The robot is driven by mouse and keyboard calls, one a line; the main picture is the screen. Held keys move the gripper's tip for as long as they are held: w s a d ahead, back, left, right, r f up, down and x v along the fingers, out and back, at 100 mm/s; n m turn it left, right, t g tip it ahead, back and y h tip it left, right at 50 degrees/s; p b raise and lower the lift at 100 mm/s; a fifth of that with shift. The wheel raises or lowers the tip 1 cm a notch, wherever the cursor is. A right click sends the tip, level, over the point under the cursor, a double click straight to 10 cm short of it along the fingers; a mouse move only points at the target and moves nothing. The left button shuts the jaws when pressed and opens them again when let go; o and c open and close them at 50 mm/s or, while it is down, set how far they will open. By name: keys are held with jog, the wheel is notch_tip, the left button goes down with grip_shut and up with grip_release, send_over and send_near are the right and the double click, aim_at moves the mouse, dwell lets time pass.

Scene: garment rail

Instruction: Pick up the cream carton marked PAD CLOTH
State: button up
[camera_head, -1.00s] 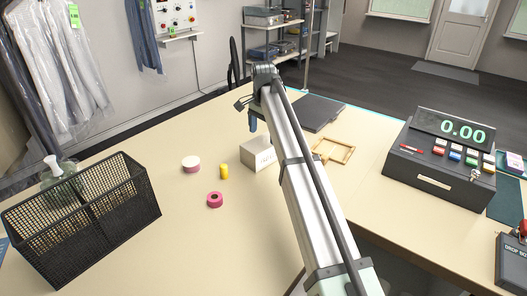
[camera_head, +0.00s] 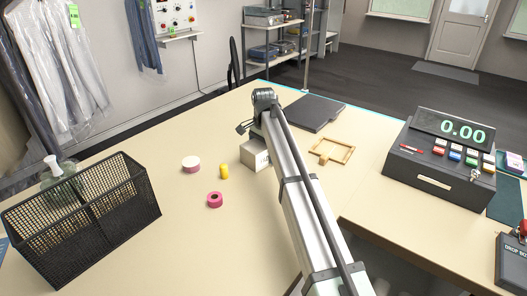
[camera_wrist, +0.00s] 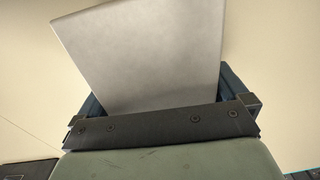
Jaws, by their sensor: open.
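The cream carton (camera_head: 252,154) stands on the table near its middle, in the head view. In the wrist view the carton's plain pale face (camera_wrist: 145,55) fills the space ahead of my gripper (camera_wrist: 160,95). A dark blue finger shows on each side of the carton, at its left and right edges. The jaws are open, with the carton between or just beyond them; I cannot tell if either finger touches it.
A pink tape roll (camera_head: 215,199), a yellow cylinder (camera_head: 224,171) and a white-and-pink roll (camera_head: 191,164) lie left of the carton. A black mesh basket (camera_head: 85,215) stands at far left. A wooden frame (camera_head: 332,151), a dark flat slab (camera_head: 310,113) and a cash register (camera_head: 440,160) are right.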

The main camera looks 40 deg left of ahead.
jog(key=shift+c, duration=0.5)
jog(key=c, duration=0.7)
jog(key=shift+r, duration=0.15)
